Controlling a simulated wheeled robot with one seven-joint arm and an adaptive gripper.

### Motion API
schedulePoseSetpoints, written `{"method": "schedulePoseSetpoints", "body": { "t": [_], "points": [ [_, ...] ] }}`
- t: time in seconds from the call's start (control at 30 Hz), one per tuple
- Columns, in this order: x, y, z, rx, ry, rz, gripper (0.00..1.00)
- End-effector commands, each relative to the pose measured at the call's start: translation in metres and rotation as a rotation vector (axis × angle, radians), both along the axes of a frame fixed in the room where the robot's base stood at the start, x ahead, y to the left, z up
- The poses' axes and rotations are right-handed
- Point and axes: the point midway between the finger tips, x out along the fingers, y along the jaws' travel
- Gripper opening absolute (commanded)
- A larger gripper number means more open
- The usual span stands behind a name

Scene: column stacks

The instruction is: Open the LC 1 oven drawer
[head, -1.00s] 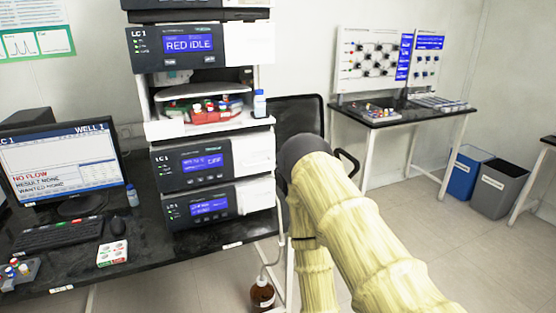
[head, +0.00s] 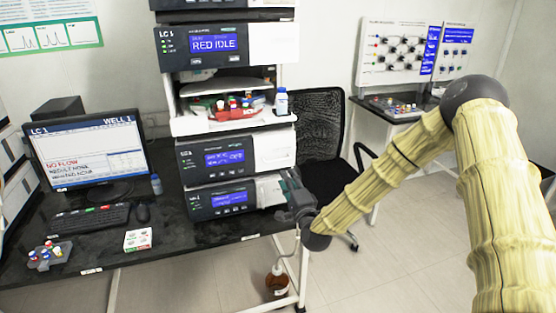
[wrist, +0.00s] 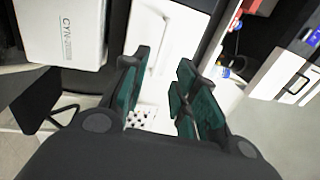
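The LC 1 stack (head: 172,60) stands on the bench with its "RED IDLE" module on an upper level. Below the vial shelf are two modules with blue displays, the upper one (head: 225,157) and the lowest one (head: 222,201); I cannot read which is the oven. Both have white right-hand fronts. My gripper (head: 287,190) is at the right end of the lowest module. In the wrist view, my gripper (wrist: 165,85) has its teal-padded fingers apart, with nothing clearly between them. A white panel with a handle-like bar (wrist: 158,45) shows beyond them. Contact cannot be told.
A black chair (head: 318,125) stands just right of the stack, behind my arm. A monitor (head: 90,150), keyboard (head: 90,218) and vial rack (head: 48,257) are on the bench at left. A brown bottle (head: 277,280) is on the floor below. A white lettered box (wrist: 62,30) shows in the wrist view.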

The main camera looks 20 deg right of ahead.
Motion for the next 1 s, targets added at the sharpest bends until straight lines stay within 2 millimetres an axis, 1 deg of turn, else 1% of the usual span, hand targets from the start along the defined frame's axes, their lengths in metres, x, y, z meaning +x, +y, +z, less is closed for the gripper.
{"method": "schedulePoseSetpoints", "body": {
  "t": [0.17,0.4,0.6,0.8,1.0],
  "points": [
    [0.017,0.001,0.007,0.001,-0.004,0.000,0.29],
    [0.056,0.003,0.014,0.000,-0.002,0.001,0.29],
    [0.084,0.004,0.018,0.000,-0.001,0.001,0.29],
    [0.100,0.004,0.020,0.000,0.000,0.001,0.29],
    [0.104,0.004,0.020,0.001,0.000,0.001,0.29]
  ]
}}
